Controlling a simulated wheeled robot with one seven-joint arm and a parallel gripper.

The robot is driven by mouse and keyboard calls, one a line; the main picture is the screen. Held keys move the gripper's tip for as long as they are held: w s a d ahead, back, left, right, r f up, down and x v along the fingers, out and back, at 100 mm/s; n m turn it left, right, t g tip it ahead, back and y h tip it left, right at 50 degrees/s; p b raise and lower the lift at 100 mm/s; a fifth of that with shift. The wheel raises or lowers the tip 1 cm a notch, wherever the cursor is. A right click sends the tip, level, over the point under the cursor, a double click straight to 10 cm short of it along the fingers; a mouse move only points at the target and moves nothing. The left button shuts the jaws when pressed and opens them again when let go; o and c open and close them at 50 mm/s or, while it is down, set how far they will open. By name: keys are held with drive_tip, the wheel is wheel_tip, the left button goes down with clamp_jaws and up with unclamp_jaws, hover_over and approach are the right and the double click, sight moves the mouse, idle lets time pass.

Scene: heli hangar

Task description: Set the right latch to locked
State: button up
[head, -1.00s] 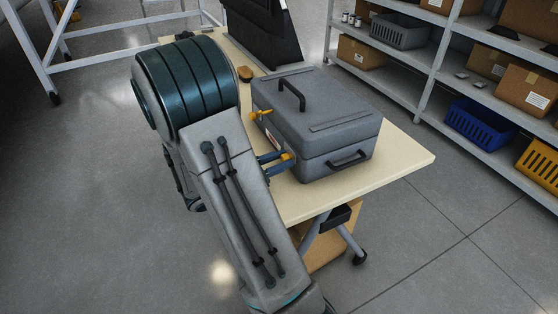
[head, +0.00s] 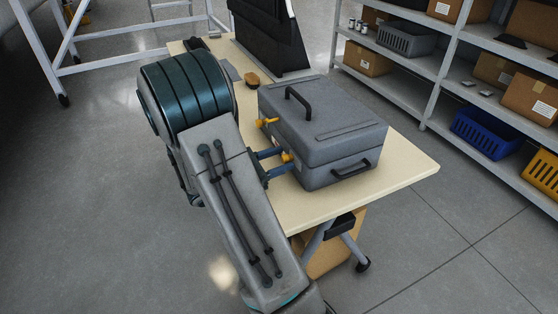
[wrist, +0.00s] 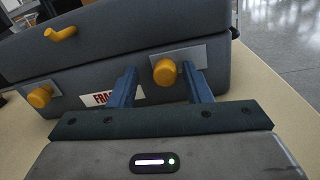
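The grey case (head: 335,150) stands closed on the table. In the wrist view, its front face (wrist: 215,62) shows the right latch (wrist: 165,72), a yellow knob in front of a pale plate. My gripper (wrist: 160,76) is open, with one blue finger on each side of this knob. I cannot tell whether the fingers touch it. In the head view, the right latch (head: 287,157) shows beside my fingers (head: 277,161), partly hidden by them. The left latch knob (wrist: 40,95) sits on its own plate, and a yellow lever (wrist: 62,33) is on the lid above it.
A partly hidden "FRAGILE"-type label (wrist: 103,98) is between the latches. The pale table (head: 400,180) is bare to the right of the case. A black panel (head: 268,40) and a small brown object (head: 252,79) are behind. Shelves (head: 430,100) with boxes stand at right.

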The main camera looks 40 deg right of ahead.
drive_tip(key=shift+a, duration=0.1)
drive_tip(key=w+a+p, duration=0.1)
drive_tip(key=w+a, duration=0.1)
drive_tip(key=a, duration=1.1)
drive_tip(key=shift+w+a+p, duration=0.25)
drive_tip(key=shift+p, duration=0.05)
